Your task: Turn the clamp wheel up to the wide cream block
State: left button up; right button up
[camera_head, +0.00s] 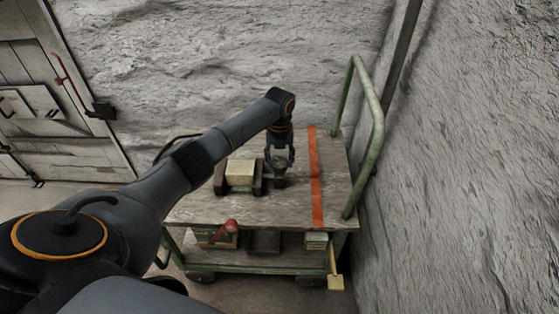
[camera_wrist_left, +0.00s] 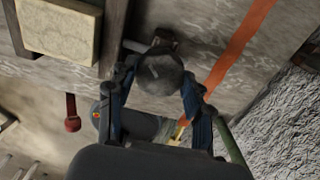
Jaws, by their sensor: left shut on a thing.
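The wide cream block (camera_head: 240,172) sits on the cart top between two dark clamp jaws; the right jaw (camera_head: 258,178) is nearest my gripper. In the left wrist view the cream block (camera_wrist_left: 58,33) is at the upper left. The dark round clamp wheel (camera_wrist_left: 162,72) is on the clamp's right side, at the end of its screw (camera_wrist_left: 135,46). My left gripper (camera_head: 280,160) points down from above and is shut on the wheel, with a finger on either side of it in the left wrist view (camera_wrist_left: 157,82). I cannot tell whether the right jaw touches the block. My right gripper is out of view.
An orange-red stripe (camera_head: 316,180) crosses the wooden cart top (camera_head: 205,208) right of the wheel. A green rail (camera_head: 372,125) stands at the cart's right end. The lower shelf holds several things, one with a red part (camera_head: 231,226). Rough rock walls (camera_head: 200,60) stand behind and right.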

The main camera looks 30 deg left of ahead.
aim_at(280, 161)
pick_arm(q)
jog(key=m+b, duration=0.1)
jog(key=m, duration=0.5)
jog(key=shift+m, duration=0.3)
dwell(0.4)
jog(key=o, duration=1.1)
jog(key=shift+o, duration=0.2)
notch_tip(280, 161, up, 12)
jog(key=shift+o, duration=0.2)
